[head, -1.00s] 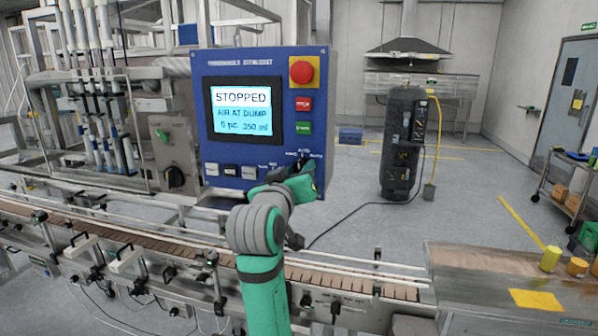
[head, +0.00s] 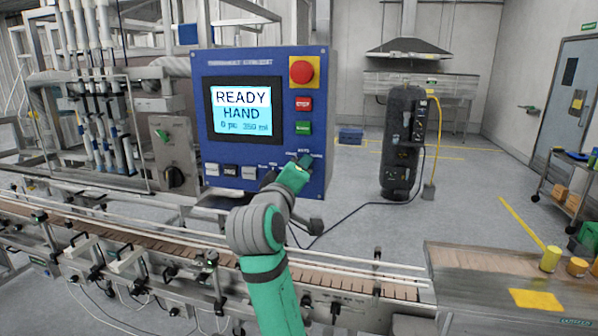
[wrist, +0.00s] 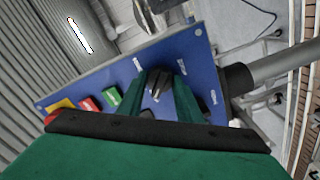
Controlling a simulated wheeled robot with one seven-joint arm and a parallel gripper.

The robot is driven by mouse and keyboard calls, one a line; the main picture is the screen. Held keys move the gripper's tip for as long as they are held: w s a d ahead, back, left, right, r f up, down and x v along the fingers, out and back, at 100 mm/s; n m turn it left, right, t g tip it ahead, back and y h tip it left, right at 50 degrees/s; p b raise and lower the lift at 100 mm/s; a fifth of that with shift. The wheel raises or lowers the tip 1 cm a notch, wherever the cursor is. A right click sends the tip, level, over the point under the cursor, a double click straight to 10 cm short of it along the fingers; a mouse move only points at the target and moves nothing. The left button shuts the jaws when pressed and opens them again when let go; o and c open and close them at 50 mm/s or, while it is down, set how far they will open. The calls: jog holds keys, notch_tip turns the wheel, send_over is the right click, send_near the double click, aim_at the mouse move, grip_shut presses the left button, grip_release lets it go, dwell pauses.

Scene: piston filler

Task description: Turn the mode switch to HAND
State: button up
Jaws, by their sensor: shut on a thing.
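The blue control panel (head: 212,62) stands at the centre in the head view. Its screen (head: 241,111) reads "READY", "HAND", "0 pc 350 ml". The mode switch is at the panel's lower right, mostly hidden by my gripper (head: 304,161) in the head view. In the wrist view the dark switch knob (wrist: 157,88) shows between the fingers of my gripper (wrist: 155,82), which are shut on it. The small labels around the switch are too small to read surely.
A red mushroom button (head: 301,71), a red button (head: 303,104) and a green button (head: 303,128) sit above the switch. A row of small buttons (head: 230,171) is to its left. The conveyor (head: 340,284) runs below the panel.

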dwell(0.4)
jog(key=o, duration=1)
jog(key=shift+o, duration=0.2)
jog(key=shift+s, duration=0.1)
jog(key=v, duration=1)
jog(key=shift+s+a, duration=0.2)
jog(key=shift+s, duration=0.1)
